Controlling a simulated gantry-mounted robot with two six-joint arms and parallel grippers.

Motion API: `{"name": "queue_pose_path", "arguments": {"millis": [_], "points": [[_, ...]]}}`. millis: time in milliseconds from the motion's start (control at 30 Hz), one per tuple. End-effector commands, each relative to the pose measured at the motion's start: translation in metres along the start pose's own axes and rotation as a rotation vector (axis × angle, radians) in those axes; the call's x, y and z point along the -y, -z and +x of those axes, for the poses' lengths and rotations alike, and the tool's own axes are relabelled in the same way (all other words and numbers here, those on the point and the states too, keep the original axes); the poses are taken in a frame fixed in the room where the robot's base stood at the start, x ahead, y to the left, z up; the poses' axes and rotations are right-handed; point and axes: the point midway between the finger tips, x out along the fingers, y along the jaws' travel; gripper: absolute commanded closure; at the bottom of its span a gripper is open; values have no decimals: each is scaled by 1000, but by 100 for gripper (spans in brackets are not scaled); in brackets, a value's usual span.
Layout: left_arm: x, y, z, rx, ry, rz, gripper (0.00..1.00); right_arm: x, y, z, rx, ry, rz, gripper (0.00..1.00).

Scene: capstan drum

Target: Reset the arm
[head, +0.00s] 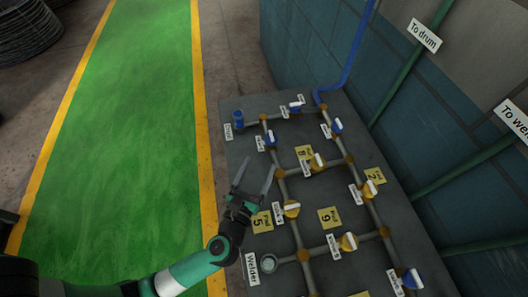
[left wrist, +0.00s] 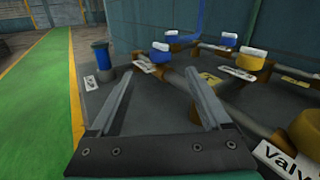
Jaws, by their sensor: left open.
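My left gripper (head: 254,180) is open and empty over the left part of the grey valve board. In the left wrist view its two fingers (left wrist: 160,100) stand wide apart with only the board's bare surface between them. The left arm comes in from the lower left of the head view. The nearest valve is a yellow one with a white handle (head: 291,209), just right of the gripper and apart from it. My right gripper is in neither view.
The board (head: 236,168) carries grey pipes with several blue and yellow valves, number tags and a blue cup-like fitting (head: 238,119). A blue-grey wall (head: 310,45) with green pipes stands behind. A green walkway (head: 130,110) with yellow edges is clear on the left.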

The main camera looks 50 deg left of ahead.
Motion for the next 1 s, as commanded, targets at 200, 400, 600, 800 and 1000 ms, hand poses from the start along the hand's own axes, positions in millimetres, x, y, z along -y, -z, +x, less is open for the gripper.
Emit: {"name": "queue_pose_path", "arguments": {"millis": [200,400,600,800,1000], "points": [[0,0,-7,1,-1,0,19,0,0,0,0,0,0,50],[0,0,-6,1,-1,0,19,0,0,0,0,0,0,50],[0,0,-6,1,-1,0,19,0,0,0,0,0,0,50],[8,-36,16,69,-21,-56,19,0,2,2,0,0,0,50],[26,-187,48,397,-48,-149,19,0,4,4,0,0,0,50]]}}
